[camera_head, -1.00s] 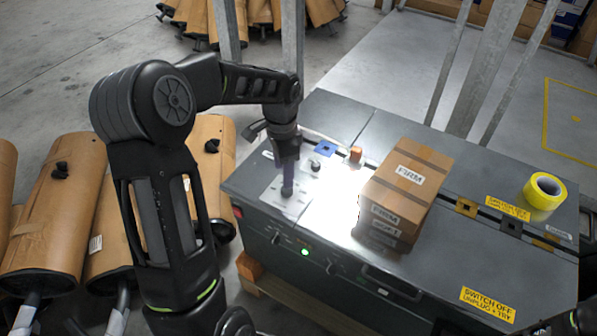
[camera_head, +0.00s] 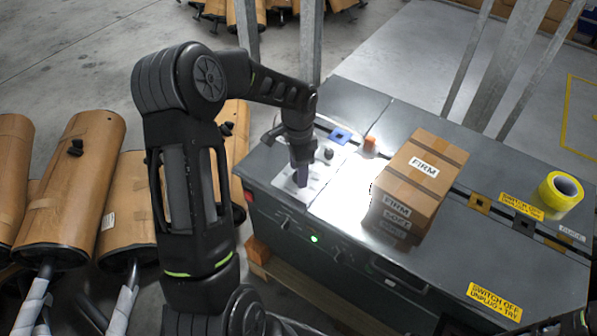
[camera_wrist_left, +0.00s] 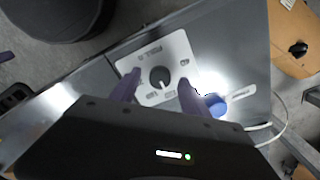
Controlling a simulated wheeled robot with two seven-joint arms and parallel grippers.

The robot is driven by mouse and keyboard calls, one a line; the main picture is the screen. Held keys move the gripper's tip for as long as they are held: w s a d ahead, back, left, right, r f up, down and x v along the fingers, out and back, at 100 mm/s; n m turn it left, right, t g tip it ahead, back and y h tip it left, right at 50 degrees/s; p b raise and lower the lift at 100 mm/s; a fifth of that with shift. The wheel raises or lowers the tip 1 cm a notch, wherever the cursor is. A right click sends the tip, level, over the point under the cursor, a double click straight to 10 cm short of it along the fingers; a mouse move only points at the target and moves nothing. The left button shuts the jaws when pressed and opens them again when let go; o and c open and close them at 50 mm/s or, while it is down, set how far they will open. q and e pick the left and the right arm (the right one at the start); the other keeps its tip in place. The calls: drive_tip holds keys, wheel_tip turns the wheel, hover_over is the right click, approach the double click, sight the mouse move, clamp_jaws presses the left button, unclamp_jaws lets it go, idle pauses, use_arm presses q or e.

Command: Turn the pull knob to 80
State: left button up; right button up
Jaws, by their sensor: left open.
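The pull knob (camera_wrist_left: 160,76) is a small round black knob on a white marked plate (camera_wrist_left: 181,47), seen in the left wrist view. The plate's numbers are too small to read surely. My left gripper (camera_wrist_left: 159,79) is open, with one purple finger on each side of the knob. I cannot tell whether the fingers touch it. In the head view my left gripper (camera_head: 301,180) points down over the white plate (camera_head: 318,172) on the grey cabinet's near left part, and hides the knob. My right gripper is out of view.
A cardboard box (camera_head: 420,180) stands on the cabinet (camera_head: 455,245), right of the plate. A dark upright part (camera_head: 327,153), a blue square piece (camera_head: 341,135) and an orange block (camera_head: 370,144) are close by. Yellow tape (camera_head: 561,193) lies far right. Wrapped mufflers (camera_head: 70,190) stand left.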

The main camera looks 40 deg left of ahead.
use_arm(q)
drive_tip(key=shift+f, duration=0.7)
clamp_jaws()
